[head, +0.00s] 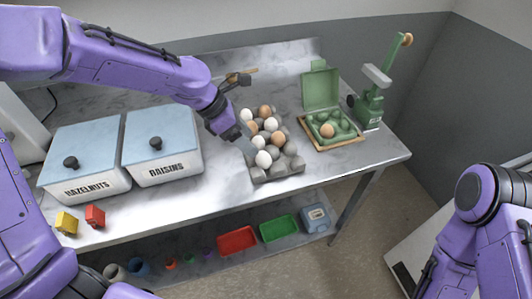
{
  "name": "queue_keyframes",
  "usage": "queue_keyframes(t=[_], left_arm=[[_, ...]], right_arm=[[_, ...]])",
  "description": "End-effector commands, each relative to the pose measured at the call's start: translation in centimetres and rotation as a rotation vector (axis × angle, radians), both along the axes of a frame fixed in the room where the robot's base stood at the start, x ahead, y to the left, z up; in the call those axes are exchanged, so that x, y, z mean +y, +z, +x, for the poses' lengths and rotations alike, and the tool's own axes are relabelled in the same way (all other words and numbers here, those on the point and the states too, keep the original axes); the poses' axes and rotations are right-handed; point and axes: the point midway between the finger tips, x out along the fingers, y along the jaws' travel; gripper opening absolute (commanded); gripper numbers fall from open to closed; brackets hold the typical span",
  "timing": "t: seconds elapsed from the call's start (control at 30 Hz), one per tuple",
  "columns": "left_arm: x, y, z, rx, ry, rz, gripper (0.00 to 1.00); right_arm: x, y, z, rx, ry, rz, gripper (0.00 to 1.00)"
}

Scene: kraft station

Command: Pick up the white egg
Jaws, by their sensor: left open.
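Several white and brown eggs sit in a grey egg tray (288,171) on the table. One white egg (263,159) is at the tray's front left, and another white egg (258,142) is just behind it. More white eggs (271,124) lie further back among brown eggs (278,138).
A green egg carton (321,92) stands open on a wooden board, with a brown egg (327,130) in it. A green press (369,103) stands at the right. Bins of hazelnuts (84,181) and raisins (163,166) and small red (95,215) and yellow (67,223) blocks are left.

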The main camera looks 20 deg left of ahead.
Motion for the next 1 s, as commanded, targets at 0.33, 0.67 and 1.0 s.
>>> queue_keyframes(t=[0.33,0.67,1.0], left_arm=[[-2.6,-4.9,1.3,0.009,0.001,0.000,0.72],[-3.2,-6.1,1.6,0.005,0.003,0.001,0.72],[-3.2,-6.0,1.5,0.004,0.003,0.001,0.31]], right_arm=[[0.0,0.2,0.0,0.001,0.000,0.001,0.49],[0.0,0.2,0.0,0.001,0.000,0.001,0.49],[0.0,0.2,0.0,0.001,0.000,0.001,0.49]])
